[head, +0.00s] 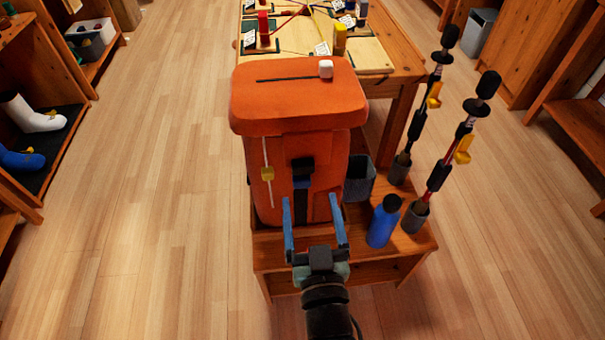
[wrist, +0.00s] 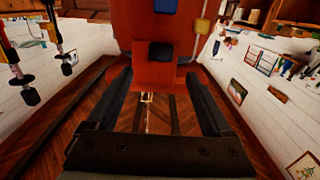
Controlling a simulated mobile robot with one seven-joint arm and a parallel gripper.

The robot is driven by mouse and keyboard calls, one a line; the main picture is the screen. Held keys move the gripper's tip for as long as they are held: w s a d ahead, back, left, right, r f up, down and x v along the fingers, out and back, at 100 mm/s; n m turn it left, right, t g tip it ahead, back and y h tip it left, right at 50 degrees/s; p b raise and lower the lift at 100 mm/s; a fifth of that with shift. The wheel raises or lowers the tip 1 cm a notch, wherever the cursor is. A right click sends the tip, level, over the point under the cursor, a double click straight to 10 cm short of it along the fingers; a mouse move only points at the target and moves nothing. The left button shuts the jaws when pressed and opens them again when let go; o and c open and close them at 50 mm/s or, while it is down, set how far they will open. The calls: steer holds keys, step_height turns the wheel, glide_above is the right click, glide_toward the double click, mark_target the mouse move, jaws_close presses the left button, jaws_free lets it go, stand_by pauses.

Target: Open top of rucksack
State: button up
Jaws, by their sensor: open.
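The orange rucksack (head: 275,200) stands upright on a low wooden stand. Its thick lid (head: 290,105) lies shut over the top, with a dark line and a small white block (head: 326,69) on it. A dark buckle (head: 302,168) with a strap hangs on the front, and a yellow pull (head: 267,173) sits on a pale line left of it. My gripper (head: 310,198) is open in front of the lower front, below the buckle. The wrist view shows red-orange rucksack fabric (wrist: 152,30) beyond the open fingers (wrist: 158,78); nothing is visibly held. Contact is unclear.
A blue bottle (head: 384,220), a grey cup (head: 359,178) and two poles (head: 440,176) in grey holders stand on the stand (head: 410,246) to the right. A wooden table (head: 400,75) with boards is behind. Shelves line both sides; the floor at left is clear.

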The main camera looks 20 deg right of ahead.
mark_target(304, 169)
steer(key=b+x, duration=0.1)
steer(key=x, duration=0.7)
steer(key=shift+s, duration=0.1)
steer(key=shift+c, duration=0.2)
steer(key=shift+a, duration=0.1)
jaws_close()
